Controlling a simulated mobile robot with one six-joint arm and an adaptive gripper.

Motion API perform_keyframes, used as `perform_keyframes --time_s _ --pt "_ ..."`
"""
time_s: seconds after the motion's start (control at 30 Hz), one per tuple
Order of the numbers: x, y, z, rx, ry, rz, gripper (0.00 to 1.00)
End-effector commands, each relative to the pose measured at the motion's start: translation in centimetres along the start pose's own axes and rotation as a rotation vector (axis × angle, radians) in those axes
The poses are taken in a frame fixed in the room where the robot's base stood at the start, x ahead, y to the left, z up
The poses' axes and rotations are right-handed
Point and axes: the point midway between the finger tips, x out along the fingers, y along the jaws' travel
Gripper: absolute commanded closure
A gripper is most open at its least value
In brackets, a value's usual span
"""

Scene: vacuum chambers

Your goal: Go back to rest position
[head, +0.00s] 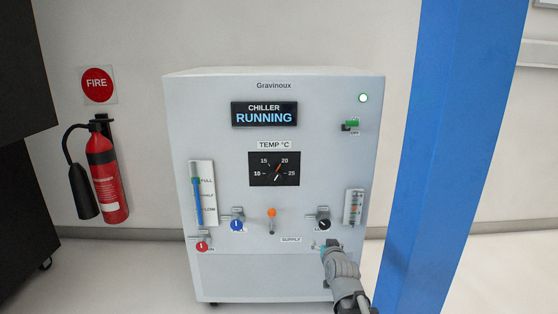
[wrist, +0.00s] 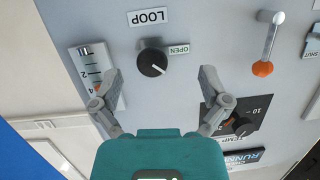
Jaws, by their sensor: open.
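My gripper (head: 328,247) is at the lower right of the white chiller cabinet (head: 340,100) in the head view, just below a black knob (head: 323,225). In the wrist view my gripper (wrist: 160,76) is open, with its two fingers spread and nothing between them. The black knob (wrist: 151,62) shows ahead, between and slightly beyond the fingertips, apart from both. It has a LOOP label and an OPEN label, and its white pointer line is toward OPEN. The chiller display (head: 264,114) reads RUNNING.
An orange-tipped lever (head: 271,213), blue knob (head: 236,225) and red knob (head: 202,246) are on the panel. A small gauge (head: 354,208) is above right of my gripper. A blue pillar (head: 450,150) stands at the right. A fire extinguisher (head: 105,175) hangs at the left.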

Motion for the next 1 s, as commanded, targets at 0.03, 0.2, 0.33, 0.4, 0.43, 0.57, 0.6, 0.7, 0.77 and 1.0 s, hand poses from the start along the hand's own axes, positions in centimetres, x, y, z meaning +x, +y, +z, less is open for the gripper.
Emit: perform_keyframes --time_s 0.03,0.2,0.33,0.4,0.43,0.57,0.6,0.7,0.77,1.0 --pt "-0.7 -0.2 -0.4 -0.002 -0.057 -0.006 0.04" --pt "-2.5 -0.7 1.1 -0.010 -0.268 -0.019 0.04" --pt "-4.3 -0.8 2.1 -0.016 -0.429 -0.021 0.04" --pt "-5.5 -0.8 2.6 -0.017 -0.516 -0.019 0.04" --pt "-6.1 -0.8 2.8 -0.018 -0.554 -0.018 0.04" --pt "-8.7 -0.8 3.4 -0.020 -0.715 -0.008 0.04" --pt "-9.6 -0.7 3.6 -0.021 -0.765 -0.004 0.04" --pt "-11.9 -0.6 3.8 -0.020 -0.888 0.009 0.04" --pt "-13.3 -0.5 3.9 -0.021 -0.956 0.019 0.04" --pt "-17.3 -0.1 3.9 -0.017 -1.147 0.051 0.04"
